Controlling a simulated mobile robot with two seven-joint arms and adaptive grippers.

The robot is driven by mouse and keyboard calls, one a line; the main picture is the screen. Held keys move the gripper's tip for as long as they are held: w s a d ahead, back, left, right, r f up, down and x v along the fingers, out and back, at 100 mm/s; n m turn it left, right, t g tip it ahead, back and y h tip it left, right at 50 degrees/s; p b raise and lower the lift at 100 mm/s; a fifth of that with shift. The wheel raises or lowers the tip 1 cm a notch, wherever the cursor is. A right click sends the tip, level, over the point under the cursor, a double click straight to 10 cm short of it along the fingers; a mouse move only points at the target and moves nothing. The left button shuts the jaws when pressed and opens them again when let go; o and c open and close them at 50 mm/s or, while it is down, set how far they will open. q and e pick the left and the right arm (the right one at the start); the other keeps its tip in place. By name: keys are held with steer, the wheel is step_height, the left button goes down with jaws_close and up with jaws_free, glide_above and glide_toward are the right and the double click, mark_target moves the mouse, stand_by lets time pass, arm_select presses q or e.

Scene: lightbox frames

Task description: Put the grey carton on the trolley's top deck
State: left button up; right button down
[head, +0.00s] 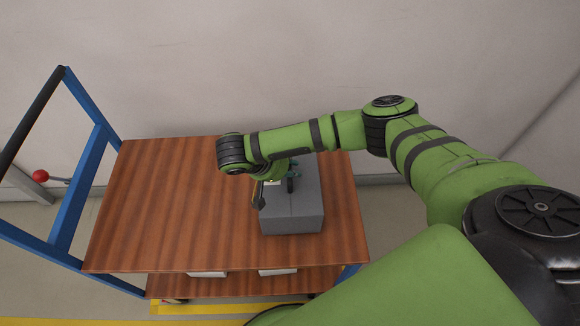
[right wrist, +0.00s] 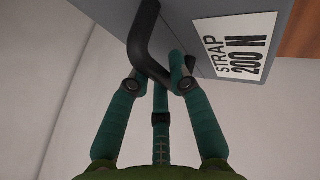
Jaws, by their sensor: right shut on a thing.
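The grey carton (head: 293,218) is over the right part of the wooden top deck (head: 160,220) of the trolley in the head view. I cannot tell whether its underside touches the deck. My right gripper (head: 282,184) is at the carton's upper left side, partly hidden by my own arm. In the right wrist view, the teal fingers of my right gripper (right wrist: 160,75) are shut around the black handle strap (right wrist: 142,38) of the carton (right wrist: 178,20). A white label (right wrist: 235,45) reading "STRAP 200 N" is beside the strap. My left gripper is not in view.
The trolley's blue frame (head: 82,185) and black push bar (head: 32,118) rise at the left. A lower deck (head: 225,286) carries white items (head: 278,271). The top deck's left part is bare. A pale wall (head: 230,70) stands behind. A red ball-shaped knob (head: 40,176) is at far left.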

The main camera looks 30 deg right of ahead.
steer(key=shift+f, duration=0.4)
steer(key=c, duration=1.1)
jaws_free()
